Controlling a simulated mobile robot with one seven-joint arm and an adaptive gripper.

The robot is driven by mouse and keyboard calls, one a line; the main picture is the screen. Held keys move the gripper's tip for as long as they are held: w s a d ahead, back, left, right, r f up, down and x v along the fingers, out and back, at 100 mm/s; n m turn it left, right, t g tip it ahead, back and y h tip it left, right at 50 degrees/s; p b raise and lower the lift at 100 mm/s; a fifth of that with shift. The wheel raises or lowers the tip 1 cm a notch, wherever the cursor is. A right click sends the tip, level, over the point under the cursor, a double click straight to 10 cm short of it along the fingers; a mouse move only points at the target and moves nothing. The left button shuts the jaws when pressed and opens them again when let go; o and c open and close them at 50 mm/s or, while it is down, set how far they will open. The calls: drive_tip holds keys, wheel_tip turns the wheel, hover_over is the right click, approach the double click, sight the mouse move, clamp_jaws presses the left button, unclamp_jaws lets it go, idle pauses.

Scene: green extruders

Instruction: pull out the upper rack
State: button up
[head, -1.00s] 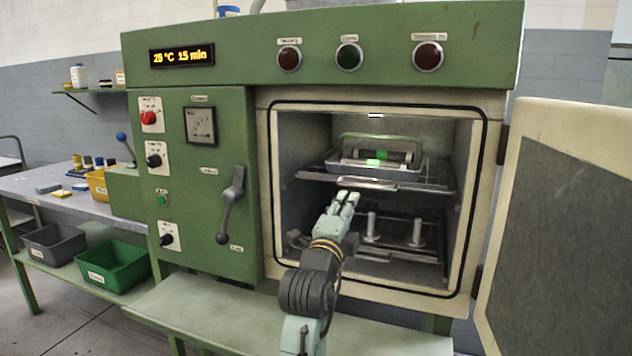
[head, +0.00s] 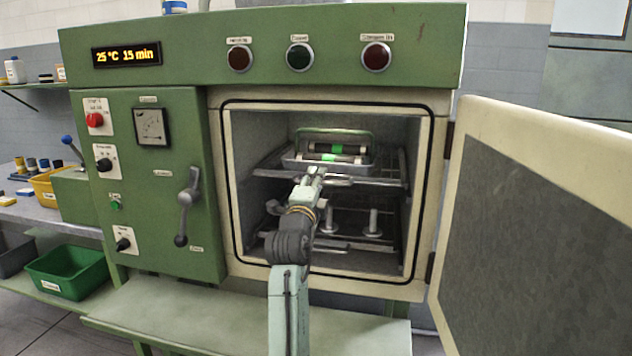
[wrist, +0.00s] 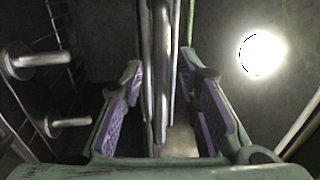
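The upper rack (head: 390,181) is a metal wire shelf in the open oven chamber, with a bar handle (head: 338,181) at its front. My gripper (head: 314,172) is at the left part of that front edge, its fingers pointing into the chamber. In the wrist view, my gripper (wrist: 167,85) has its two purple-padded fingers apart. Metal bars of the rack (wrist: 160,60) run between them, and gaps show beside the bars. A metal tray (head: 300,163) with a raised handle sits on the rack and holds dark rolls (head: 335,148) with green marks.
The lower rack (head: 345,243) carries upright metal spools (head: 372,224), also left in the wrist view (wrist: 40,60). The oven door (head: 545,220) stands open at right. A pale green ledge (head: 180,310) lies below the chamber. A round lamp (wrist: 261,54) glows in the wrist view.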

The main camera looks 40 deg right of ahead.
drive_tip(key=shift+c, duration=0.6)
clamp_jaws()
